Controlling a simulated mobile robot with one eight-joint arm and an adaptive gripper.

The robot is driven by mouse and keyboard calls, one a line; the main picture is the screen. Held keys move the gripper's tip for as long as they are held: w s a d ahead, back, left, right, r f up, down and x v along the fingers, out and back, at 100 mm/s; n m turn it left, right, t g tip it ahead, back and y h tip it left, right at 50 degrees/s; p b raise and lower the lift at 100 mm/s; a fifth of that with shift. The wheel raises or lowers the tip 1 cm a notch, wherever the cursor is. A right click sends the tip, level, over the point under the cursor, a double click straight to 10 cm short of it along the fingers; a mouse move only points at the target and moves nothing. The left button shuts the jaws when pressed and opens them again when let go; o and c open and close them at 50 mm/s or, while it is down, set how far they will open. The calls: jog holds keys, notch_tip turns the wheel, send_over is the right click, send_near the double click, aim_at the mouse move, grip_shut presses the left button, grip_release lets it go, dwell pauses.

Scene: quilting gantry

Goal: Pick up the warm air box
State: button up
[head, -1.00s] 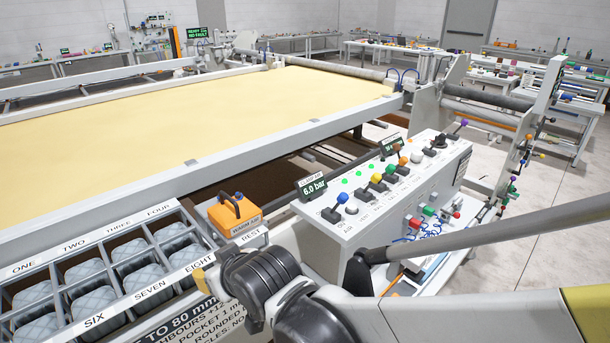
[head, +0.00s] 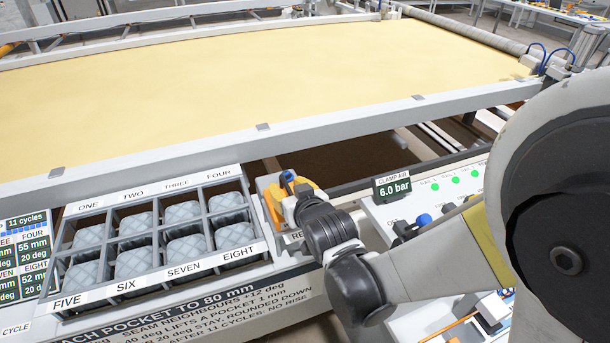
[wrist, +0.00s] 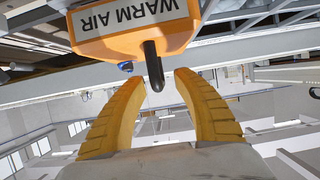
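The warm air box is orange and stands on its rest just right of the pocket tray. In the wrist view the box (wrist: 130,37) appears upside down with its "WARM AIR" label, and its dark handle (wrist: 154,68) points at the gap between my fingers. My gripper (wrist: 159,76) is open, one yellow finger on either side of the handle's end. No finger visibly touches the handle. In the head view my gripper (head: 275,195) and wrist hide most of the box (head: 304,182).
The pocket tray (head: 160,283) with several grey quilted pads lies to the left. The control console (head: 385,214) with a "6.0 bar" display (head: 394,187) is close on the right. The frame rail (head: 190,157) and yellow quilt (head: 250,85) lie behind.

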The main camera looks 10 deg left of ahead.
aim_at(282, 180)
jog(key=b+x, duration=0.1)
jog(key=x, duration=0.3)
jog(key=shift+f+b, duration=0.15)
jog(key=shift+b, duration=0.2)
jog(key=shift+w+a, duration=0.2)
jog(key=shift+w, duration=0.15)
grip_shut()
notch_tip(282, 180, up, 4)
jog(key=shift+r+p, duration=0.25)
jog(key=shift+p, duration=1)
jog(key=s+d+r+p, duration=0.3)
jog(key=d+r, duration=0.3)
jog(key=d, duration=0.5)
jog(key=shift+s+r+p, duration=0.25)
jog(key=shift+s+p, duration=0.15)
jog(key=shift+s, duration=0.25)
